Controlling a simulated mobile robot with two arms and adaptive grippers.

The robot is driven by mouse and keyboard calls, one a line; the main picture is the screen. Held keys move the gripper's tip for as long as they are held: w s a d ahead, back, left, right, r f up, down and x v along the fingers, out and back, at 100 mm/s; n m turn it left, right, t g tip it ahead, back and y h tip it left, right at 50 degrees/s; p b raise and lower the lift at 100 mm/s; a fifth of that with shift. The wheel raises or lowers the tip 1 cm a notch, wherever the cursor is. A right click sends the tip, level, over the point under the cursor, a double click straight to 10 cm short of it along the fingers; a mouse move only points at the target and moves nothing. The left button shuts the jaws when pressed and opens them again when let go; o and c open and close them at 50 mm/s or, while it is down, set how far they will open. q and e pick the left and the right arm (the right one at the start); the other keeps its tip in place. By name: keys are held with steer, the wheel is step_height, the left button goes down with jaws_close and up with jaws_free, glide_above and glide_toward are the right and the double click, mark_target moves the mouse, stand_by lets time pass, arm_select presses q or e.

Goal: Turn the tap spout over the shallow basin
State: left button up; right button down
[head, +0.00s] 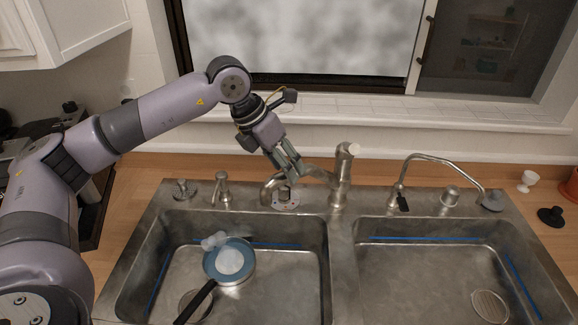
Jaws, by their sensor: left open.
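The metal tap (340,180) stands on the sink's back ledge between the two basins. Its spout (318,174) reaches left, and its curved end (268,187) is above the back edge of the left basin (300,275). The right basin (430,275) is empty; I cannot tell for sure which basin is shallower. My right gripper is not in view.
A frying pan (229,261) lies in the left basin with pale things on and beside it. A thin filter tap (430,158) stands behind the right basin. Soap pumps (222,190) stand at the back left. The window sill (400,114) runs behind.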

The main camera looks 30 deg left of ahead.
arm_select(q)
steer(key=shift+x, duration=1.35)
steer(key=shift+c, duration=0.4)
jaws_close()
